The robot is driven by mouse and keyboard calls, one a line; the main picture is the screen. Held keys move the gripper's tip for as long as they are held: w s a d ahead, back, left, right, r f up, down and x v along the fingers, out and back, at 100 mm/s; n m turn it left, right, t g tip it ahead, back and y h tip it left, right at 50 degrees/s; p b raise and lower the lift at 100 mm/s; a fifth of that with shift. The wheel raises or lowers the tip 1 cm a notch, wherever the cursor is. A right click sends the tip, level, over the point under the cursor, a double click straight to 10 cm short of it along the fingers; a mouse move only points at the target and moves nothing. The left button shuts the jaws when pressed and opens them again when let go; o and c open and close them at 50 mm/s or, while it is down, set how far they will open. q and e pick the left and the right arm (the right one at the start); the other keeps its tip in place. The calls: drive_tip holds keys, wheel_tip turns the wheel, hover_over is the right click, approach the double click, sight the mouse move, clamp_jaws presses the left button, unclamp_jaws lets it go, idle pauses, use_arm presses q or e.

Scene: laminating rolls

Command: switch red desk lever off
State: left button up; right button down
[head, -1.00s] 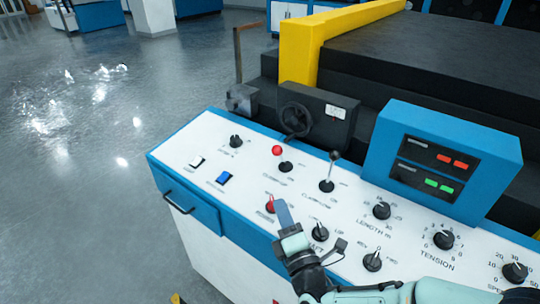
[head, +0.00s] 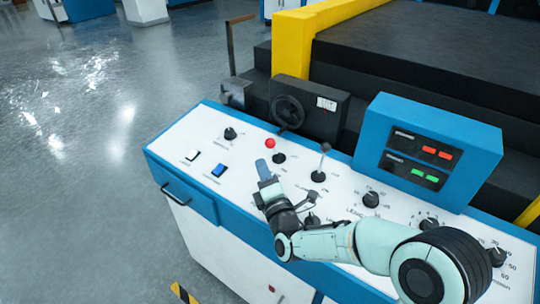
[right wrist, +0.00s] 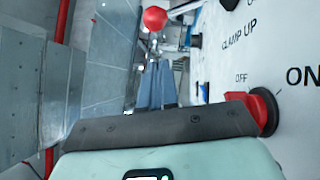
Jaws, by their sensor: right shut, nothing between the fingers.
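The red-knobbed lever (head: 270,143) stands on the white desk panel in the head view, its ball tilted up and left of its dark base. The ball also shows in the right wrist view (right wrist: 155,18), beyond my fingertips. My right gripper (head: 263,168) is shut and empty, just below and left of that lever's base in the picture; I see no clear contact. In the right wrist view its fingers (right wrist: 155,85) are together. A red rotary switch (right wrist: 262,110) with OFF and ON labels is at the right there; my gripper hides it in the head view. My left gripper is not in view.
A grey-knobbed lever (head: 325,148) stands right of the red one. A white button (head: 193,155) and a blue button (head: 216,170) lie to the left. Black dials (head: 371,199) and a blue display box (head: 428,150) are to the right. A black handwheel (head: 288,112) is behind.

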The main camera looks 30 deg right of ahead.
sight(270, 143)
drive_tip(key=shift+w+d+r, duration=0.3)
drive_tip(key=shift+w+d, duration=0.15)
drive_tip(key=shift+d, duration=0.35)
drive_tip(key=shift+w+d+r, duration=0.3)
drive_tip(key=shift+w+d, duration=0.15)
drive_tip(key=shift+d, duration=0.35)
drive_tip(key=shift+r+p, duration=0.1)
drive_tip(key=shift+p, duration=0.2)
drive_tip(key=shift+d+r+m+g+p, duration=0.2)
drive_tip(key=shift+m+g+p, duration=0.1)
drive_tip(key=shift+m, duration=0.1)
drive_tip(key=shift+w, duration=0.1)
drive_tip(key=shift+w+d+r+m+g+p, duration=0.1)
drive_tip(key=shift+d+r+m+g+p, duration=0.25)
drive_tip(key=shift+r+m+p, duration=0.3)
drive_tip(key=d+m+g+p, duration=0.1)
drive_tip(key=w+d+r+m+p, duration=0.1)
drive_tip(key=d, duration=0.1)
drive_tip(key=w+d+r+m+g+p, duration=0.1)
drive_tip(key=d, duration=0.1)
drive_tip(key=shift+m+g+y+p, duration=0.3)
drive_tip(key=shift+m+g+p, duration=0.05)
